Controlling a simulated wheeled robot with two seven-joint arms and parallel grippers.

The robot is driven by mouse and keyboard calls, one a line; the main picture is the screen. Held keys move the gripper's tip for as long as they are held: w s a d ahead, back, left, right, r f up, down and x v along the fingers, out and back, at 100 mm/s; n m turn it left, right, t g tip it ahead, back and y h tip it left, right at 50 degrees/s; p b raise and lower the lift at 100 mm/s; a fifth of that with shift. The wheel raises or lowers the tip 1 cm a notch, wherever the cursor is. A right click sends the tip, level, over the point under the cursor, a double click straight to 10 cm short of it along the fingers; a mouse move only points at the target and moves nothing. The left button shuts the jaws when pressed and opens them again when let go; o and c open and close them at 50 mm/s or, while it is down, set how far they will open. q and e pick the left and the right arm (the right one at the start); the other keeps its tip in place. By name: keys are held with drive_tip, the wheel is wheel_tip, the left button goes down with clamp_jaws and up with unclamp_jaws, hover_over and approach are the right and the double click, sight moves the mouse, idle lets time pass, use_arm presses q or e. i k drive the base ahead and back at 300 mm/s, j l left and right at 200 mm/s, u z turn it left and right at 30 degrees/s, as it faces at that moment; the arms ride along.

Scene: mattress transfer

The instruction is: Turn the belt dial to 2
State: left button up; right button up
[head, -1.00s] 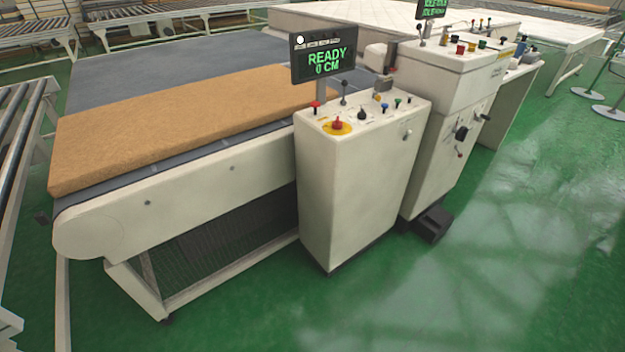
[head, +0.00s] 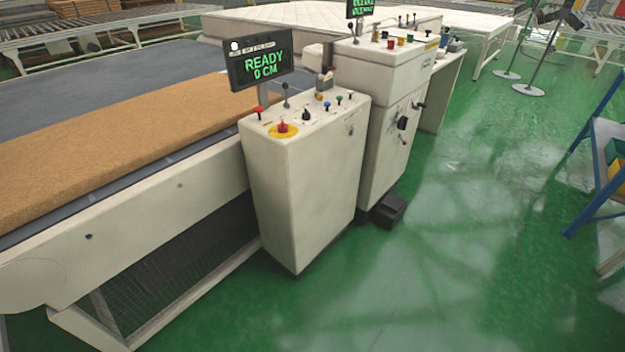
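The near control cabinet (head: 305,195) stands beside the conveyor, with a display (head: 262,65) reading "READY 0 CM". On its top are a red emergency button on a yellow ring (head: 283,129), a black knob (head: 306,116), small coloured buttons and a lever. Which knob is the belt dial, and its setting, is too small to tell. The belt (head: 60,95) carries a tan mattress slab (head: 95,150). Neither of my grippers is in the head view.
A second cabinet (head: 385,75) with a black foot pedal (head: 388,209) at its base stands behind the first. Green floor (head: 470,230) is open to the right. A blue-framed rack (head: 598,160) stands at the right edge, and stands with round bases (head: 530,91) behind.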

sight(306, 115)
drive_tip(key=i+l+u, duration=0.1)
drive_tip(key=i+l, duration=0.15)
drive_tip(key=i+l+u, duration=0.1)
drive_tip(key=l, duration=0.25)
drive_tip(key=i+l+u, duration=0.15)
drive_tip(key=i+l, duration=0.2)
drive_tip(key=i+l+u, duration=0.1)
drive_tip(key=l, duration=0.25)
drive_tip(key=i+l+u, duration=0.1)
drive_tip(key=i+l, duration=0.2)
drive_tip(key=i+l+u, duration=0.1)
drive_tip(key=l, duration=0.35)
drive_tip(key=i, duration=0.05)
